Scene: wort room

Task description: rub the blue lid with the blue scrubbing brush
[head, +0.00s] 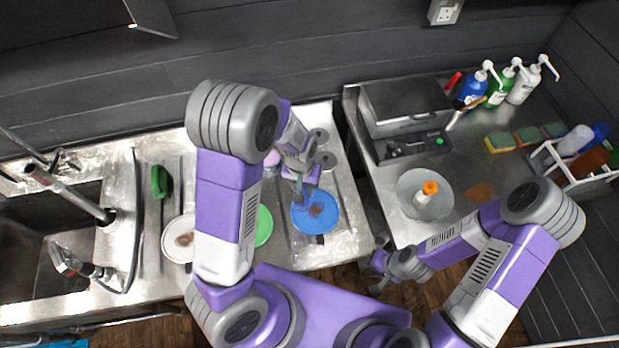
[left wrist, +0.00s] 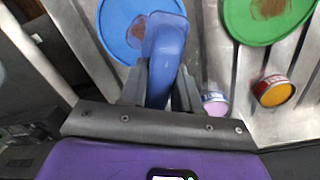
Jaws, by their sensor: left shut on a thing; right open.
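The blue lid (head: 327,223) lies on the metal counter, with a brown stain near its middle. My left gripper (head: 299,182) is above the lid's upper left side and shut on the blue scrubbing brush (left wrist: 163,60). In the left wrist view the brush stands between the two fingers and overlaps the blue lid (left wrist: 112,28), covering part of it and of the stain. I cannot tell whether the brush touches the lid. My right gripper (head: 378,270) is open and empty, low in front of the counters.
A green lid (head: 264,226) and a white lid (head: 173,243), stained brown, lie left of the blue one. A green brush (head: 160,181) lies near the sink (head: 30,250). The right counter holds a scale (head: 405,105), a grey bowl (head: 410,184), bottles and sponges.

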